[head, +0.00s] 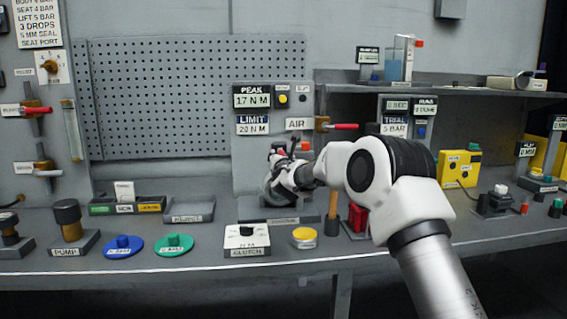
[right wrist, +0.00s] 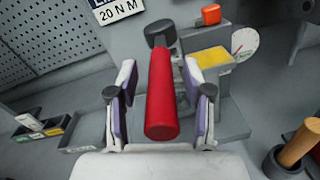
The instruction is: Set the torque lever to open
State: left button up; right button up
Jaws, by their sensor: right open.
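A lever with a thick red handle (right wrist: 161,100) and a dark round end (right wrist: 160,33) shows in the right wrist view, and I take it for the torque lever. My right gripper (right wrist: 159,66) is open, with one finger on each side of the red handle. Small gaps show between the fingers and the handle. In the head view my right gripper (head: 284,172) is in front of the grey panel under the LIMIT 20 N M sign (head: 252,124), and it and the arm hide most of the lever. My left gripper is not in view.
Beside the lever are a yellow block (right wrist: 208,59), an orange-red piece (right wrist: 211,14) and a round dial (right wrist: 245,42). A wooden-handled tool (right wrist: 299,143) stands at lower right. A red-handled AIR valve (head: 345,126) is nearby. The clutch box (head: 246,240) sits near the bench's front.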

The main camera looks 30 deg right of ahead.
jog(key=v, duration=1.1)
jog(key=shift+s+f, duration=0.15)
